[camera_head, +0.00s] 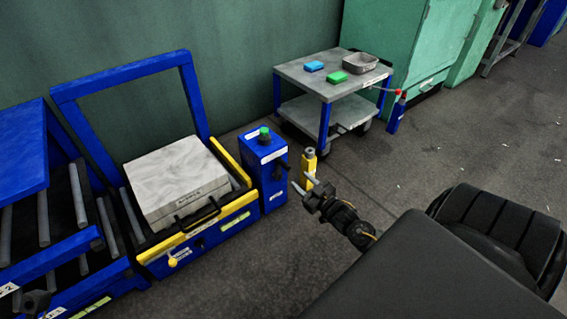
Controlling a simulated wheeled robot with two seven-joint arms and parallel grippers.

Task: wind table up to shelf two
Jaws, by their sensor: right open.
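The table (155,249) is a low blue frame with yellow edges and a tall blue hoop behind it. A pale grey slab-like block (178,178) with a black handle in front lies on it. To its right stands a blue box (264,172) with a green knob on top and a dark crank-like part on its right side. My right gripper (302,181) is open and empty, just right of that box, its fingers pointing towards it. A blue roller shelf rack (68,246) stands left of the table. A dark shape at the lower left edge may be my left gripper.
A yellow post (309,163) stands close behind my right gripper. A grey cart (297,72) at the back holds a blue block (314,66), a green block (337,77) and a grey tray (360,63). Green cabinets (410,45) stand behind it.

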